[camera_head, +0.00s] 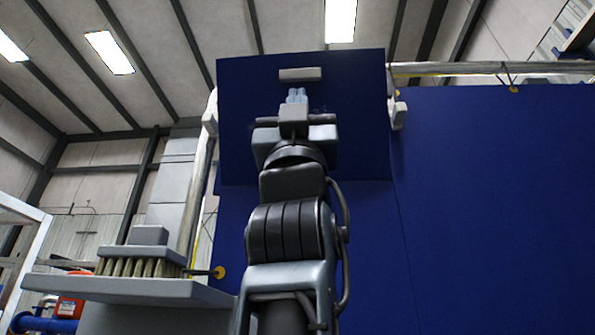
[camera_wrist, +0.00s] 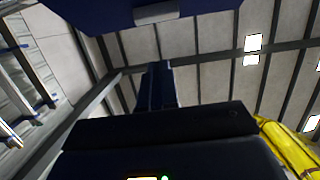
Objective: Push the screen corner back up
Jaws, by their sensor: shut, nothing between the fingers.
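The blue screen (camera_head: 490,200) fills the right and middle of the head view. A blue flap (camera_head: 240,120) of it stands out in front at the upper middle, with a grey bar (camera_head: 300,74) near its top edge. My gripper (camera_head: 297,94) is shut and empty, pointing up, just below the bar in the picture. I cannot tell whether it touches the flap. In the wrist view the shut fingers (camera_wrist: 156,85) point up toward the flap (camera_wrist: 95,15) and its grey bar (camera_wrist: 157,13). The flap's middle is partly hidden behind my arm.
A metal rail (camera_head: 450,68) runs along the screen's top right. Pale brackets (camera_head: 398,113) flank the flap, and a post (camera_head: 199,190) stands left. A brush (camera_head: 140,262) rests on a grey shelf (camera_head: 110,288). Something yellow (camera_wrist: 288,145) shows in the wrist view.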

